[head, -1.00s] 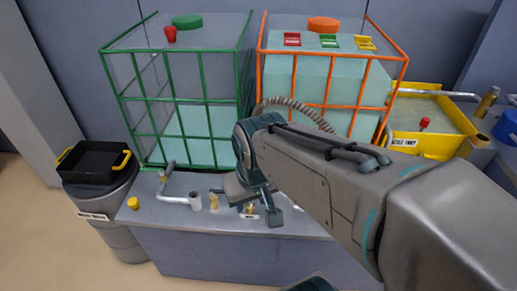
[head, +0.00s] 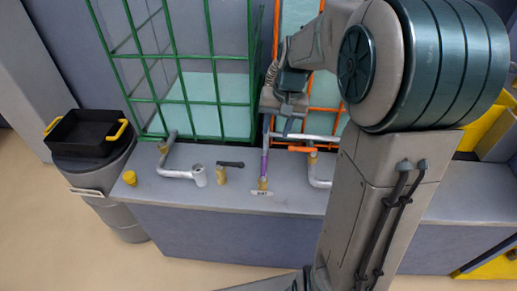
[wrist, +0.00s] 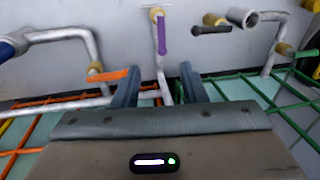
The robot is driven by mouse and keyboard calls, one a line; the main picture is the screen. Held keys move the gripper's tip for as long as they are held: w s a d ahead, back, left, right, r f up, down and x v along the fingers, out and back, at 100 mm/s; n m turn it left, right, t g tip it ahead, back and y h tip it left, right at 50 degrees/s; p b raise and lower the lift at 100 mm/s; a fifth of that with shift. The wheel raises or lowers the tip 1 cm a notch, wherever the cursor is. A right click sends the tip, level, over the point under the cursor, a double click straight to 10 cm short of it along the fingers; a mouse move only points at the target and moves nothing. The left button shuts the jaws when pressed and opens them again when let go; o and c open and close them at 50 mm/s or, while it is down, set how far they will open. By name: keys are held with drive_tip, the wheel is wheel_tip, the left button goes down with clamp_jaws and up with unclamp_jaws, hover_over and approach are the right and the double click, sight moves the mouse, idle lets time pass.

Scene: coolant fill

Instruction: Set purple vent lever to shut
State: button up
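The purple vent lever (head: 264,163) lies along the upright metal vent pipe, just above a brass fitting and a small white label (head: 261,193). In the wrist view the purple lever (wrist: 161,36) hangs ahead of my fingers, in line with the pipe and roughly midway between them. My gripper (head: 288,127) is above and slightly right of the lever in the head view, apart from it. In the wrist view my gripper (wrist: 160,79) has its two fingers spread with nothing held; the pipe shows between them.
An orange lever (head: 302,149) sits on a pipe to the right, and in the wrist view it is close to one finger. A black lever (head: 230,164) is to the left. The green cage (head: 192,102) and orange cage (head: 323,82) stand behind; the bench front (head: 240,225) is clear.

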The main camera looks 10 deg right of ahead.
sight(265, 162)
drive_tip(key=w+f+b, duration=0.1)
drive_tip(key=f, duration=0.4)
drive_tip(key=w+a+f+b, duration=0.1)
drive_tip(key=f, duration=0.4)
drive_tip(key=w+a+f+b, duration=0.1)
drive_tip(key=f, duration=0.5)
drive_tip(key=shift+d, duration=0.1)
clamp_jaws()
